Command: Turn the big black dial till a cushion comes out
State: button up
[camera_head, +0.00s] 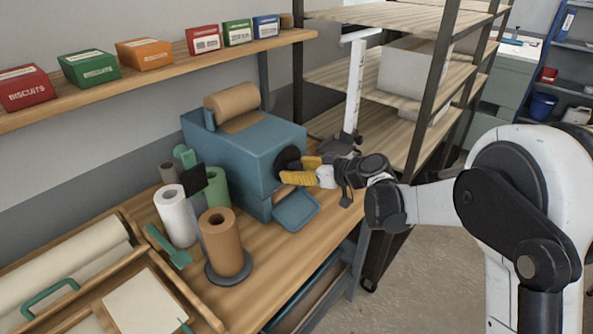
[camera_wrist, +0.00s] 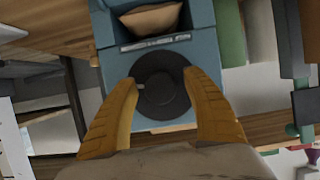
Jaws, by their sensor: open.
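The big black dial (camera_head: 288,160) is on the front of a blue machine (camera_head: 245,140). In the wrist view the dial (camera_wrist: 161,86) is centred, with a small pale mark at its left. My gripper (camera_head: 297,170) is open, its two yellow fingers on either side of the dial in the wrist view (camera_wrist: 161,78). I cannot tell whether they touch it. A piece of tan paper, cushion-like (camera_wrist: 152,19), shows in an opening of the machine. A blue tray (camera_head: 296,210) juts out below the dial.
A brown paper roll (camera_head: 232,102) lies on top of the machine. Rolls on the bench include a white one (camera_head: 175,215) and a brown one (camera_head: 221,243) on a stand. A rack (camera_head: 425,95) stands behind. Biscuit boxes line a wall shelf (camera_head: 160,75).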

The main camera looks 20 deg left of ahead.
jog(key=c, duration=1.2)
jog(key=shift+o, duration=0.2)
jog(key=shift+m, duration=0.3)
jog(key=m+g+y, duration=0.1)
jog(key=m+g, duration=0.1)
jog(key=shift+m+b, duration=0.3)
jog(key=shift+b, duration=0.1)
jog(key=m+g+y, duration=0.1)
jog(key=m, duration=0.1)
jog(key=m+b, duration=0.1)
jog(key=shift+s+m+g+y+b, duration=0.1)
jog(key=shift+m+g+y+b, duration=0.2)
jog(key=shift+m+g+y, duration=0.1)
jog(key=m+g+y+b, duration=0.1)
jog(key=m+b, duration=0.1)
jog(key=m, duration=0.2)
jog(key=shift+y, duration=0.4)
jog(key=shift+r+m+y+b, duration=0.1)
jog(key=shift+m+y+b, duration=0.7)
jog(key=shift+m, duration=1.3)
